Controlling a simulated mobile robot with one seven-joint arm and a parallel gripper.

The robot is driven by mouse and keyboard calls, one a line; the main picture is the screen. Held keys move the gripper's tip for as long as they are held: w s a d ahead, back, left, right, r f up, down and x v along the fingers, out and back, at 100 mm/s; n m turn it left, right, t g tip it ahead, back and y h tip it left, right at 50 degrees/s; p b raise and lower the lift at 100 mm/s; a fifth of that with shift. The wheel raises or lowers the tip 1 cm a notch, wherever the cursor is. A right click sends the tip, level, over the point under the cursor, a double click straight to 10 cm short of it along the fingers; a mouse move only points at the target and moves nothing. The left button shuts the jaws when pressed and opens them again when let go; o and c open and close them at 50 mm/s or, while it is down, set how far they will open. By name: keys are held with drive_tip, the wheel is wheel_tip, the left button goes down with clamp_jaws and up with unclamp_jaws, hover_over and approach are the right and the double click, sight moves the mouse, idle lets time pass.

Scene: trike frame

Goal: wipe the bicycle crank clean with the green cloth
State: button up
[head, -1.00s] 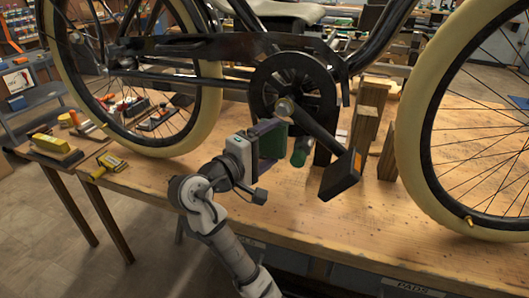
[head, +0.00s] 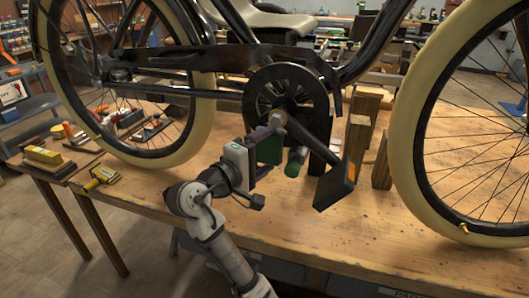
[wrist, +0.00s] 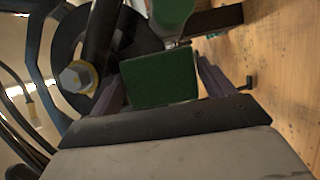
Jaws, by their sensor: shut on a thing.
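My gripper (head: 268,141) is shut on the green cloth (wrist: 160,78), which shows as a flat green panel between the two dark fingers in the wrist view. The cloth also shows in the head view (head: 270,151), just below the crank's hub. The black bicycle crank (head: 316,138) runs down and right from the hub bolt (head: 279,118) to the pedal (head: 334,186). The bolt also shows left of the fingers in the wrist view (wrist: 78,77), with a yellowish ring around it. I cannot tell whether the cloth touches the crank.
A green cylinder (head: 295,163) lies just right of the cloth. Wooden blocks (head: 355,143) stand behind the pedal. The cream-tyred wheels flank the frame. A yellow tool (head: 103,176) and a yellow-topped brush (head: 43,155) lie at left. The workbench (head: 420,255) front is clear.

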sight(256, 123)
drive_tip(key=shift+w+d, duration=0.25)
drive_tip(key=shift+w, duration=0.5)
drive_tip(key=a+r+p, duration=0.2)
drive_tip(key=shift+w+p, duration=0.25)
drive_tip(key=shift+p, duration=0.1)
drive_tip(key=shift+w+a+r+p, duration=0.3)
drive_tip(key=shift+a+r+p, duration=0.25)
drive_tip(key=shift+a+p, duration=0.3)
drive_tip(key=shift+w+a+r+p, duration=0.3)
drive_tip(key=shift+a+r+p, duration=0.2)
drive_tip(key=shift+a+p, duration=0.3)
drive_tip(key=shift+s+d+f+b, duration=0.3)
drive_tip(key=shift+d+f+b, duration=0.15)
drive_tip(key=shift+d+f, duration=0.35)
drive_tip(key=shift+s+d+f+b, duration=0.25)
drive_tip(key=shift+d+f+b, duration=0.25)
drive_tip(key=shift+d, duration=0.55)
drive_tip(key=shift+s+d+f+b, duration=0.3)
drive_tip(key=shift+d+f+b, duration=0.05)
drive_tip(key=shift+d+f, duration=0.5)
drive_tip(key=shift+s+r, duration=0.1)
drive_tip(key=shift+s+a+p, duration=0.15)
drive_tip(key=shift+s+a, duration=0.2)
drive_tip(key=shift+s, duration=0.55)
drive_tip(key=shift+s+a+p, duration=0.2)
drive_tip(key=shift+s+a, duration=0.1)
drive_tip(key=shift+s, duration=0.65)
drive_tip(key=shift+s+a+p, duration=0.15)
drive_tip(key=shift+s+a, duration=0.2)
drive_tip(key=shift+s, duration=0.55)
